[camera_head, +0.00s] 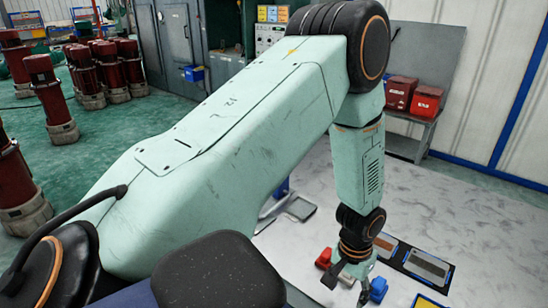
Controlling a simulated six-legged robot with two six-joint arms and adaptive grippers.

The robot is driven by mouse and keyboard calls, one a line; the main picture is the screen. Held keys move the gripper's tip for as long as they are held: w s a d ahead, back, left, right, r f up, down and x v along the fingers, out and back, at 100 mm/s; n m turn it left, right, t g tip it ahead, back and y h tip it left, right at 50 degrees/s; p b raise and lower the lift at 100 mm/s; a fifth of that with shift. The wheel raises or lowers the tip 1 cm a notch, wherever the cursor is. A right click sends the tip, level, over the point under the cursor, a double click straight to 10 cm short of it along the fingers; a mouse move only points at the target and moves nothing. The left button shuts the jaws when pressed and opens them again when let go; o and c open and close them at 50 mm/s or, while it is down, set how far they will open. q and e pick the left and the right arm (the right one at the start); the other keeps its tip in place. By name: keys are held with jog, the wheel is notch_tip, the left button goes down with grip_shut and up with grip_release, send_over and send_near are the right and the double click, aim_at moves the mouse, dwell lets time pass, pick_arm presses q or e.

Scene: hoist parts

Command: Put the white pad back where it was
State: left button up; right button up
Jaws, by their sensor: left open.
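My left arm reaches across the view from the left and bends down over a pale worktable (470,215). My left gripper (347,286) is open, low over the table between a red part and a blue part. I cannot make out anything between its fingers. I cannot pick out the white pad with certainty. A flat light-grey piece (300,208) lies on the table left of my forearm, partly hidden by the arm. My right gripper is not in view.
A red part (323,258) and a blue part (378,289) lie beside the gripper. A dark tray (428,267) is right of it. Red boxes (426,101) stand on a shelf behind. Red cylinders (48,95) stand at left. The table's right side is clear.

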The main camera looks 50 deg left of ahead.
pick_arm(q)
jog(key=s+d+f, duration=0.1)
jog(key=s+f, duration=0.2)
jog(key=s, duration=0.9)
jog(key=s+d+f+m, duration=0.1)
jog(key=s+d+f, duration=0.1)
jog(key=s, duration=1)
jog(key=shift+s+d+f+y, duration=0.25)
jog(key=shift+d+f+y, duration=0.05)
jog(key=shift+f, duration=0.6)
jog(key=shift+c, duration=0.5)
